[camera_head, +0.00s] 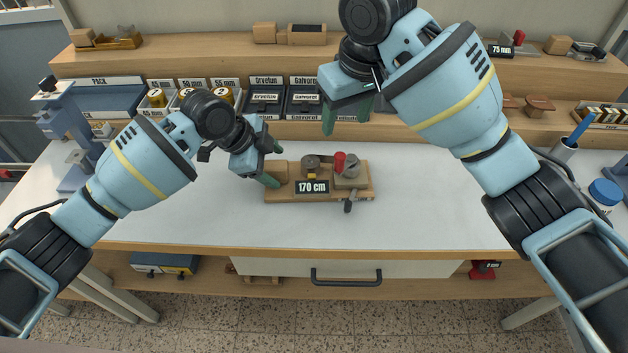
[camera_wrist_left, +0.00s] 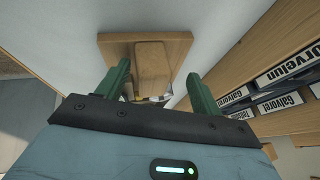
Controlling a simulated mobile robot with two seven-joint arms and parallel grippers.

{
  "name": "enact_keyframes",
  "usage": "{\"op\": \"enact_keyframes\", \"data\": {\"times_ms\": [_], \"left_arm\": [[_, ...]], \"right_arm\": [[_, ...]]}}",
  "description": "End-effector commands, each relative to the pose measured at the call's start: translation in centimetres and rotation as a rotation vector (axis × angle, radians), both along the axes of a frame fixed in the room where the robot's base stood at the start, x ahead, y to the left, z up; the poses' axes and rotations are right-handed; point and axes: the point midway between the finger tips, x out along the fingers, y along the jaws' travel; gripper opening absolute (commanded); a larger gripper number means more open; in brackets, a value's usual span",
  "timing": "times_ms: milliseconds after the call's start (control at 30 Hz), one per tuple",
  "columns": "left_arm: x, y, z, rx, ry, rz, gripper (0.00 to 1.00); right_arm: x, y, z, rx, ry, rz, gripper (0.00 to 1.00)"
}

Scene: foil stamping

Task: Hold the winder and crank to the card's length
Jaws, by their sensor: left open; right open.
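The winder (camera_head: 282,194) stands on the white tabletop. It has a wooden base, a wooden block (camera_head: 277,168) at its left end, a grey round part (camera_head: 311,162), a red knob (camera_head: 339,161) and a crank handle (camera_head: 348,206) at its front right. A card (camera_head: 312,187) on its front reads 170 cm. My left gripper (camera_head: 276,166) is open at the winder's left end. In the left wrist view the block (camera_wrist_left: 152,70) shows between the open green fingers (camera_wrist_left: 160,85); contact cannot be told. My right gripper (camera_head: 347,118) is open and empty, above and behind the winder.
A blue press (camera_head: 70,130) stands at the table's left. Labelled bins (camera_head: 265,100) and shelves line the back. A pen cup (camera_head: 563,150) and a blue-lidded jar (camera_head: 605,192) are at the right. The tabletop right of the winder (camera_head: 425,195) is clear.

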Motion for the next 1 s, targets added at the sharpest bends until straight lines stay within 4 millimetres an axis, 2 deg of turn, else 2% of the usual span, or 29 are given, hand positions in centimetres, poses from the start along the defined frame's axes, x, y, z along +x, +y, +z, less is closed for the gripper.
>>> {"op": "enact_keyframes", "data": {"times_ms": [33, 300, 500, 700, 1000], "left_arm": [[-0.1, 0.5, 1.1, -0.003, -0.009, 0.001, 0.66], [-1.3, 2.7, 6.3, -0.008, -0.020, 0.002, 0.66], [-2.0, 3.9, 8.8, -0.009, -0.022, 0.002, 0.66], [-2.2, 4.4, 9.8, -0.010, -0.023, 0.003, 0.66], [-2.2, 4.4, 9.9, -0.011, -0.024, 0.003, 0.66]], "right_arm": [[0.0, 0.0, 0.0, 0.000, 0.000, 0.000, 0.55], [0.0, 0.0, 0.1, 0.000, -0.001, 0.000, 0.55], [0.0, 0.0, 0.2, 0.000, -0.001, 0.000, 0.55], [0.0, 0.0, 0.2, 0.000, -0.001, 0.000, 0.55], [0.0, 0.0, 0.2, 0.000, -0.001, 0.000, 0.55]]}}
